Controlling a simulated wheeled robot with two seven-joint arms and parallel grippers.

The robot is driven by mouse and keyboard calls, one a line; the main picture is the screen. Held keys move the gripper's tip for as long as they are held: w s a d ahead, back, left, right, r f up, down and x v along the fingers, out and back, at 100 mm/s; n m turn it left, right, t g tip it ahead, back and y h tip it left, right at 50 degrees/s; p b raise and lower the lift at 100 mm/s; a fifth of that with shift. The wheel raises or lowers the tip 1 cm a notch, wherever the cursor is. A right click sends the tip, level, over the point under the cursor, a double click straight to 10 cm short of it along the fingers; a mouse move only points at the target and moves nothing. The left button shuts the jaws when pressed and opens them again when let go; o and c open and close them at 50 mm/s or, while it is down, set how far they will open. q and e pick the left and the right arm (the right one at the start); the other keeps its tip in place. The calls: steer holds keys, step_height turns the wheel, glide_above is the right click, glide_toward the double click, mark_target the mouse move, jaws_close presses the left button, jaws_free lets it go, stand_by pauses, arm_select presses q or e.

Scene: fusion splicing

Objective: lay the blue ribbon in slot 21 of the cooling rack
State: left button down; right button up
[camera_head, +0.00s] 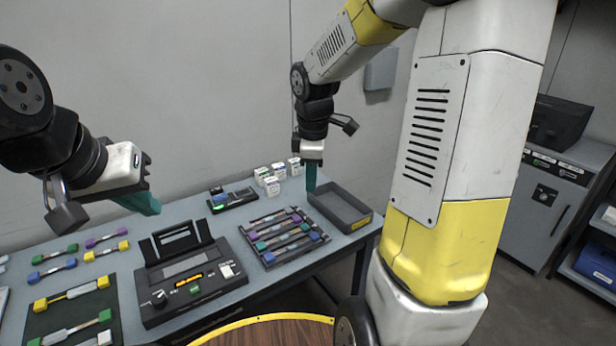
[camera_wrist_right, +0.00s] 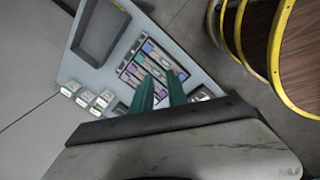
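The cooling rack (camera_head: 302,262) is a dark slotted tray at the table's right, holding ribbons with purple, green and blue ends. One blue-ended ribbon (camera_head: 291,247) lies in its near part; another blue-ended ribbon (camera_head: 52,271) lies on the table at far left. Slot numbers are too small to read. My right gripper (camera_head: 311,178) hangs above and behind the rack; the right wrist view shows its two green fingers (camera_wrist_right: 161,92) apart, with nothing between. The rack also shows in the right wrist view (camera_wrist_right: 128,75). My left gripper (camera_head: 140,202) is above the table's left; its fingers overlap in view.
A black fusion splicer (camera_head: 165,310) with raised lid stands mid-table. An empty grey tray (camera_head: 350,222) lies right of the rack. Small white boxes (camera_head: 272,186) stand at the back. Several ribbons and a dark mat (camera_head: 75,312) lie left. A yellow-rimmed round wooden top (camera_head: 265,334) is in front.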

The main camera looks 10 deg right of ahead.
steer(key=s+a+r+m+t+y, duration=0.1)
steer(key=s+r+m+t, duration=0.1)
steer(key=s+r+m, duration=0.3)
steer(key=s+a+r+m+t+y, duration=0.1)
steer(key=s+r+m+t, duration=0.1)
steer(key=s+r+m, duration=0.3)
steer(key=s+m, duration=0.4)
steer(key=s, duration=0.3)
steer(key=shift+s+r, duration=0.15)
steer(key=shift+s, duration=0.1)
